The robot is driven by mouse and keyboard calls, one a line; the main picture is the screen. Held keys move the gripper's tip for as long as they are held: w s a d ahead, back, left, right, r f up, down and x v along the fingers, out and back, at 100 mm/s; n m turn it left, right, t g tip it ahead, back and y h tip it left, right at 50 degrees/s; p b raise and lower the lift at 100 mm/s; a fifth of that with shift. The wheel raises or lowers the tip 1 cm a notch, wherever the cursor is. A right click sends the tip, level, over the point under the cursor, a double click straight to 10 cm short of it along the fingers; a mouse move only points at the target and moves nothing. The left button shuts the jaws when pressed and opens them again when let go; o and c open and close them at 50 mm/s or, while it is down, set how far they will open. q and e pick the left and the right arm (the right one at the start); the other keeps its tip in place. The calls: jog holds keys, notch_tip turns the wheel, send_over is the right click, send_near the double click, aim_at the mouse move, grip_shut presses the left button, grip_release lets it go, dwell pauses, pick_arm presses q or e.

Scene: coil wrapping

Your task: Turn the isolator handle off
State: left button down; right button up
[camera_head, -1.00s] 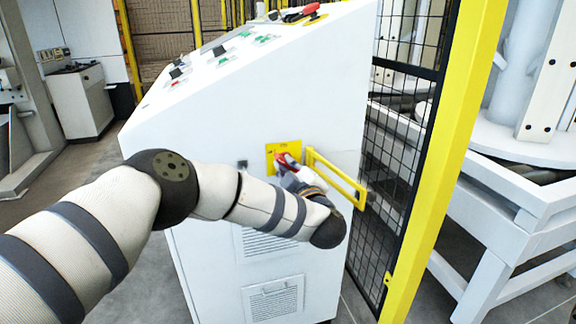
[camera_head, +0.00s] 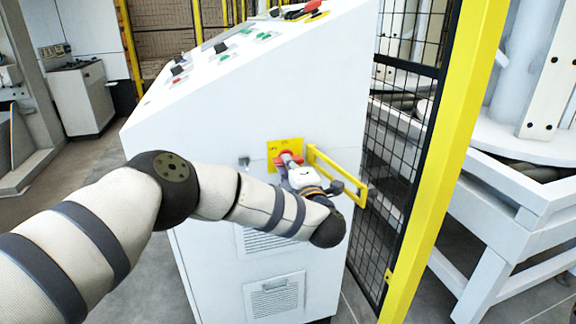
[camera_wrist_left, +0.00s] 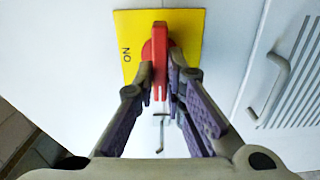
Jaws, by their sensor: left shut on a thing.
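The red isolator handle (camera_wrist_left: 160,62) sits on a yellow plate (camera_wrist_left: 192,24) marked "ON" on the white cabinet's side. My left gripper (camera_wrist_left: 162,75) is shut on the handle, with one finger on each side of it in the left wrist view. In the head view the yellow plate (camera_head: 271,150) shows above my left gripper (camera_head: 289,160), which partly covers the red handle (camera_head: 283,154). The handle's exact angle is hard to tell in the head view. My right gripper is not in view.
A yellow bar handle (camera_head: 338,176) juts out just right of the plate. A black mesh fence (camera_head: 395,160) with a yellow post (camera_head: 440,150) stands to the right. The white cabinet (camera_head: 290,95) has controls on its sloped top and vents below.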

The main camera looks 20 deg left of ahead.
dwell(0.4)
pick_arm(q)
jog(key=c, duration=1.7)
grip_release()
jog(key=shift+o, duration=0.2)
jog(key=shift+d, duration=0.1)
